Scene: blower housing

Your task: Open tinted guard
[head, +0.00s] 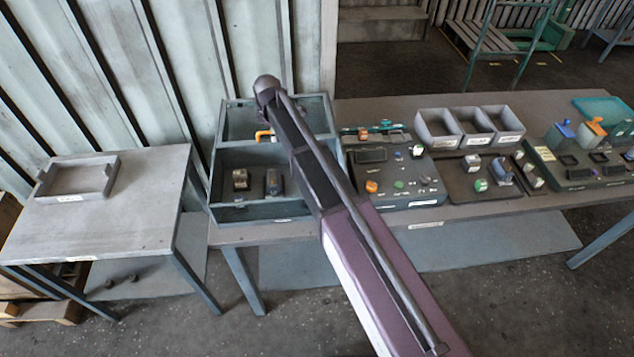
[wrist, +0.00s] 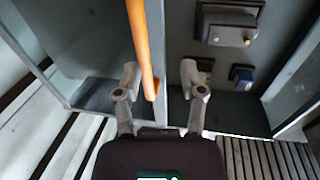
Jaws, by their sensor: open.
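The grey blower housing (head: 222,160) is an open-fronted box with an upper and a lower compartment on the long bench. An orange bar handle (head: 264,134) shows near its middle, partly behind my arm. In the wrist view, the orange handle (wrist: 139,45) runs between the two fingers of my gripper (wrist: 158,72), which is open around it. I cannot tell whether either finger touches it. I cannot clearly make out the tinted guard's pane or its edges. My gripper is not distinct in the head view.
Two small devices sit in the lower compartment, a dark one (head: 240,179) and another beside it (head: 272,182). A control panel (head: 400,190) and grey bins (head: 438,130) stand to the right. A side table (head: 100,225) with a shallow tray (head: 78,178) is at left. Ribbed wall stands behind.

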